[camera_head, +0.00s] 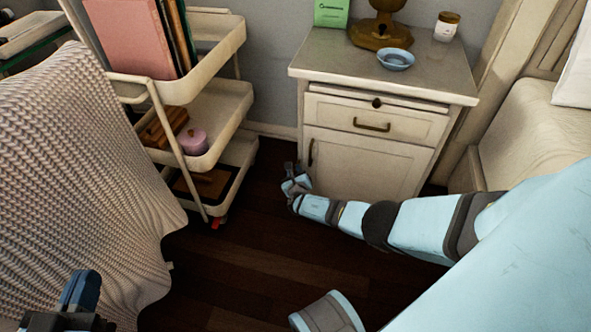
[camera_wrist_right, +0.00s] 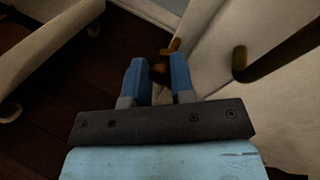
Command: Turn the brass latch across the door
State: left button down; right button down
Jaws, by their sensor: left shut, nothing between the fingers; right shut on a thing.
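The brass latch (camera_wrist_right: 172,47) shows in the right wrist view at the edge of the cabinet door (camera_head: 362,165). My right gripper (camera_wrist_right: 158,72) is shut on the latch, with one blue finger on each side of it. Part of the latch sticks out beyond the fingertips; how far across the door it is turned I cannot tell. In the head view my right gripper (camera_head: 295,180) is low at the door's left side and hides the latch. My left gripper (camera_head: 80,292) is shut and empty at the lower left, far from the cabinet.
The door's dark upright handle (camera_head: 310,152) is just above my right gripper. A drawer (camera_head: 340,112) is above the door. A white cart (camera_head: 212,150) stands left of the cabinet. Dark floor (camera_head: 240,262) is free between.

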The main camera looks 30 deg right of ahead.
jog(key=shift+a+r+n+g+p, duration=0.15)
jog(key=shift+n+g+p, duration=0.25)
jog(key=shift+n, duration=0.3)
jog(key=shift+w+n+g+p, duration=0.1)
jog(key=shift+n+g+p, duration=0.45)
jog(key=shift+n, duration=0.45)
jog(key=shift+n+g+h, duration=0.3)
jog(key=shift+n+g, duration=0.15)
jog(key=shift+n, duration=0.25)
jog(key=shift+w+a+n+g, duration=0.1)
jog(key=shift+n+g, duration=0.2)
jog(key=shift+n, duration=0.3)
jog(key=shift+f+n+g+h+b, duration=0.2)
jog(key=shift+n+g+h+b, duration=0.1)
jog(key=shift+n+h+b, duration=0.15)
jog(key=shift+n+g+h, duration=0.3)
jog(key=shift+n+h, duration=0.05)
jog(key=shift+n, duration=0.3)
pick_arm(q)
jog(key=shift+s+d+f+n+b, duration=0.15)
jog(key=shift+s+n+b, duration=0.15)
jog(key=shift+s+n, duration=0.1)
jog(key=shift+w, duration=0.1)
pick_arm(e)
jog(key=shift+n+g, duration=0.3)
